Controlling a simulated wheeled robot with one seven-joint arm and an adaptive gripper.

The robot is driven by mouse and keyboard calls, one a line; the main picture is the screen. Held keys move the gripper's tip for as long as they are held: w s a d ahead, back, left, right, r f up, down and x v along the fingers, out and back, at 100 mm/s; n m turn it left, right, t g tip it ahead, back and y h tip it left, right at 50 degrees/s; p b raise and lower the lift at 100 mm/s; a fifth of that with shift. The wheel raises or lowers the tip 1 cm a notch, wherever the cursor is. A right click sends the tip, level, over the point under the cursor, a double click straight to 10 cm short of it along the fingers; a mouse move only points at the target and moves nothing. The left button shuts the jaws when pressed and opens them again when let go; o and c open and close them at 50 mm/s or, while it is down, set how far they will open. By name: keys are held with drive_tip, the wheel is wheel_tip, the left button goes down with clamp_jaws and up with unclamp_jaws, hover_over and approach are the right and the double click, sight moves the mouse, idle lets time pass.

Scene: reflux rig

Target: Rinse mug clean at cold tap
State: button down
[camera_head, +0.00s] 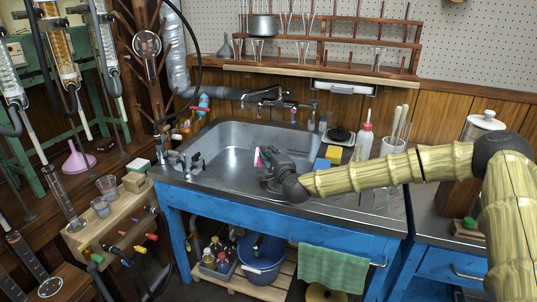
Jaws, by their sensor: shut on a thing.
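My gripper (266,163) reaches in from the right over the front of the steel sink (222,145). It is shut on a small pink and white thing (258,157), which looks like part of the mug. The gripper hides most of it, so its tilt and any dirt cannot be told. The wall tap (267,98) is at the back of the sink, behind and apart from the gripper. No water stream can be made out.
A yellow sponge (334,154), a red-capped bottle (364,140) and a utensil holder (392,147) stand right of the basin. Valves (186,161) sit at the sink's left front corner. A wooden glassware rack (345,72) hangs above. The basin's left part is clear.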

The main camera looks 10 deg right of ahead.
drive_tip(key=shift+s+d+r+m+t+b, duration=0.15)
drive_tip(key=shift+d+m+b, duration=0.2)
drive_tip(key=shift+b, duration=0.55)
drive_tip(key=shift+d+r+m+t+b, duration=0.15)
drive_tip(key=shift+d+m+b, duration=0.2)
drive_tip(key=shift+b, duration=0.5)
